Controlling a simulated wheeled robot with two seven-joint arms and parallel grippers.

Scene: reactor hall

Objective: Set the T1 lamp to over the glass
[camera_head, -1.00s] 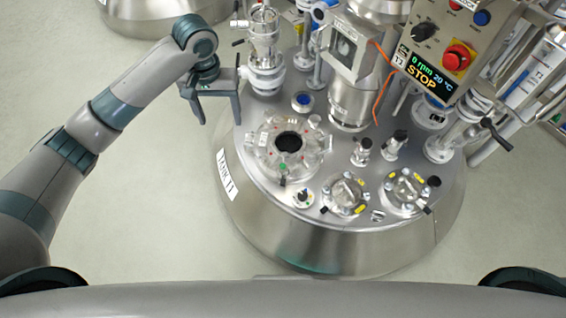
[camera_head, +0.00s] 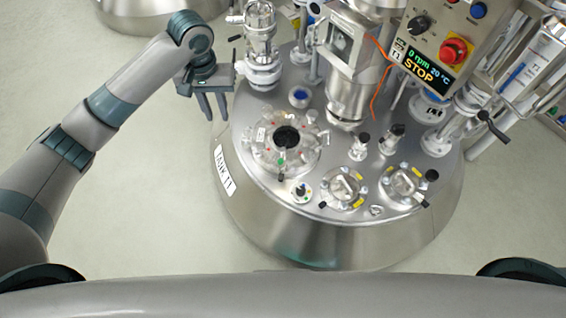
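The steel tank (camera_head: 300,235), labelled "TANK T1", stands at the centre of the head view. Two round, glass-like ports with bolts and yellow tags sit on the front of its lid: one in the middle (camera_head: 344,188) and one on the right (camera_head: 404,184). Two small black-topped fittings, (camera_head: 360,146) and (camera_head: 392,139), stand just behind them. I cannot tell which fitting is the lamp. My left gripper (camera_head: 213,112) hangs at the lid's left edge, empty, its two fingers apart and pointing down. It is well left of the ports. My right gripper is not in view.
A manway with a dark round opening (camera_head: 286,137) lies left of centre on the lid. A glass-and-steel fitting (camera_head: 261,45) rises close to my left gripper. A central drive column (camera_head: 347,95) and a control box (camera_head: 440,45) reading STOP stand behind. The floor at left is clear.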

